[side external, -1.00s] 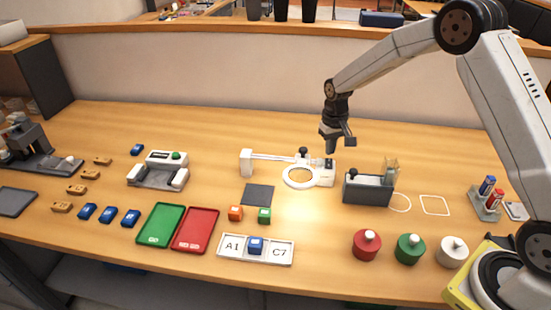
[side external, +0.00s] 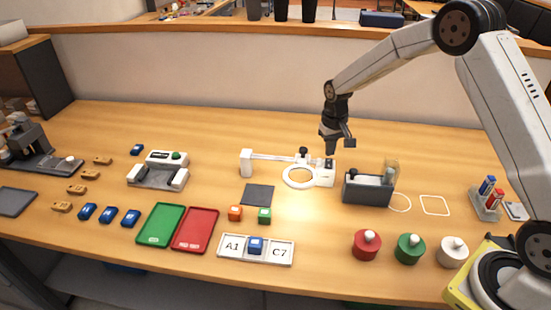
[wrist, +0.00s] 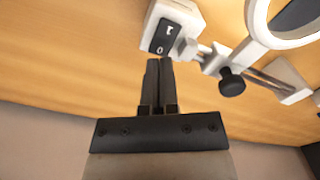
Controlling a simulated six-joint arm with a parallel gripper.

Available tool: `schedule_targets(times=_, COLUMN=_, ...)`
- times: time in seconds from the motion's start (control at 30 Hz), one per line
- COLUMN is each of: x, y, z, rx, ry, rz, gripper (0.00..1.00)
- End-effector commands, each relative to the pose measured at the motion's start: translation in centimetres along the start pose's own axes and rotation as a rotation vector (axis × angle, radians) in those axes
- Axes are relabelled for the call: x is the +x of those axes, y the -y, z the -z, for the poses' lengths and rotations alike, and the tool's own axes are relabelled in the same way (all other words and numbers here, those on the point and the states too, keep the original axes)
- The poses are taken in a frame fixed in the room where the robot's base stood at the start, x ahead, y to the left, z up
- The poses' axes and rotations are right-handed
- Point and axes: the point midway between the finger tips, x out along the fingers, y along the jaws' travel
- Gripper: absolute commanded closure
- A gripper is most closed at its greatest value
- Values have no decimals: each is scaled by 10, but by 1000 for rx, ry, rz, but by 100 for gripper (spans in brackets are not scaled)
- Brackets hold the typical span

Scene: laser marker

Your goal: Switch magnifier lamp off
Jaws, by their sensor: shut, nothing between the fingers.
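The magnifier lamp is white, with a ring head (side external: 285,178), a jointed arm with a dark knob, and a box with a dark rocker switch (side external: 329,164). My gripper (side external: 330,153) is shut and empty, just above the switch box. In the wrist view its fingertips (wrist: 159,62) are together beside the marked "O" end of the switch; I cannot tell whether they touch it.
A dark grey holder (side external: 367,190) stands right of the lamp. The lamp's black knob (wrist: 231,82) is close to the right of my fingers. A dark square mat (side external: 257,195) and orange and green cubes lie in front left. The table behind the lamp is clear.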

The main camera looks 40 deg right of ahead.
Motion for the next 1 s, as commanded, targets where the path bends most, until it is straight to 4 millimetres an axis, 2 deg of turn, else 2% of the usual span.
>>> schedule_targets(times=1.0, x=11, y=0, z=0, rx=0, ry=0, rz=0, gripper=100)
